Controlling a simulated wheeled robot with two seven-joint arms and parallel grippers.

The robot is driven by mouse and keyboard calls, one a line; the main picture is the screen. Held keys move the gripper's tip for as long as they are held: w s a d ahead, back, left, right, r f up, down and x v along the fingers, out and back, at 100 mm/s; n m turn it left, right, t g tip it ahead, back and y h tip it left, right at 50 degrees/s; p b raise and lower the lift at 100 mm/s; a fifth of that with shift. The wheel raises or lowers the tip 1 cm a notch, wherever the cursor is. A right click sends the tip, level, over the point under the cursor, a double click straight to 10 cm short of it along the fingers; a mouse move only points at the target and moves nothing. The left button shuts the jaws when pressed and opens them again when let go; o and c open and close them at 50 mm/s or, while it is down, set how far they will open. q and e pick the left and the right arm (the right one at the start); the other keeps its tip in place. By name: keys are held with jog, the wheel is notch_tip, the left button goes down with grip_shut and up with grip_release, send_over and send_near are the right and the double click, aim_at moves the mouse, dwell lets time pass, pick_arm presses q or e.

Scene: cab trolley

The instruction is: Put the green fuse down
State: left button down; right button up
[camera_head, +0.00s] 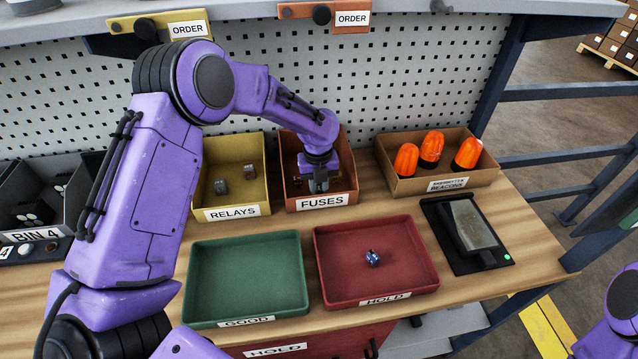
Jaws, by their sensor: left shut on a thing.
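My left gripper (319,184) points down into the orange-brown FUSES bin (345,160), low between its walls. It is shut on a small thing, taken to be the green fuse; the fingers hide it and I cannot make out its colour. A few small dark pieces show in the bin beside the fingers. The green GOOD tray (245,275) is empty. The red HOLD tray (335,275) has one small blue fuse-like part (372,258) lying near its middle. My right gripper is out of view; only part of my right arm shows at the right edge.
The yellow RELAYS bin (238,160) with two grey relays stands left of the FUSES bin. A BEACONS box (475,180) with orange beacons stands right. A dark device (468,235) with a green light lies on the wooden bench (540,250). A pegboard (420,70) rises behind.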

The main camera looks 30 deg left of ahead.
aim_at(319, 185)
pick_arm(q)
jog(key=shift+s, duration=0.2)
jog(key=shift+w+f, duration=0.15)
jog(key=shift+f, duration=0.05)
jog(key=c, duration=1)
grip_release()
jog(key=shift+w+f, duration=0.35)
jog(key=shift+w, duration=0.2)
jog(key=shift+s+r, duration=0.2)
jog(key=shift+s, duration=0.1)
jog(key=shift+r, duration=0.15)
notch_tip(319, 185, up, 12)
jog(key=b, duration=0.2)
jog(key=shift+w+b, duration=0.1)
jog(key=shift+b, duration=0.3)
